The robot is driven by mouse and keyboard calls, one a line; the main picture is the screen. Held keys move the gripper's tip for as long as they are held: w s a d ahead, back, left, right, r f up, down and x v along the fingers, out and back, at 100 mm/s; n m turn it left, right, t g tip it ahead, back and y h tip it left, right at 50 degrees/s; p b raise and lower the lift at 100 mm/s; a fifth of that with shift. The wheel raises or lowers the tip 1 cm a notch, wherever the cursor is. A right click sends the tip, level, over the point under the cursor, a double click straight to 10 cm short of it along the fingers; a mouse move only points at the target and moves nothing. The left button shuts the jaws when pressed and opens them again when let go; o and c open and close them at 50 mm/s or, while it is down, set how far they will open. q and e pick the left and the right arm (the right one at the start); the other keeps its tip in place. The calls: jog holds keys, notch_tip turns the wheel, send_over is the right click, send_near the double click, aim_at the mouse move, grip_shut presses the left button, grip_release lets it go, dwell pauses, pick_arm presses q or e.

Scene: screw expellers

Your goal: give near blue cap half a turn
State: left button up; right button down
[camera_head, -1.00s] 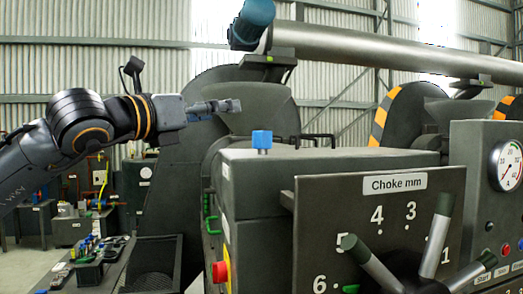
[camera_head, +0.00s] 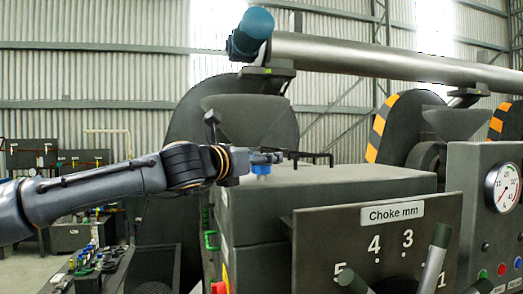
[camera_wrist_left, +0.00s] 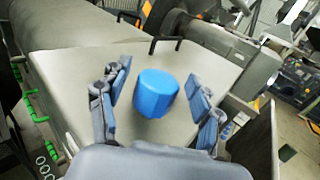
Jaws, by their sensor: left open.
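The near blue cap (camera_head: 261,170) sits on top of the grey machine housing (camera_head: 330,188), close to its left end. In the left wrist view the blue cap (camera_wrist_left: 156,93) stands between the fingers, with clear space on both sides. My left gripper (camera_head: 265,158) is open at the cap, and its fingers cover the cap's upper part in the head view. In the left wrist view the open left gripper (camera_wrist_left: 158,100) has one finger pair on each side of the cap. I see no contact. My right gripper is not in view.
A black handle (camera_head: 310,156) stands on the housing just behind the cap. A blue-ended pipe (camera_head: 375,57) runs above. A red button (camera_head: 218,287) is on the housing's left side.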

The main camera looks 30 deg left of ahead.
pick_arm(q)
jog(key=shift+w, duration=0.45)
jog(key=shift+c, duration=0.2)
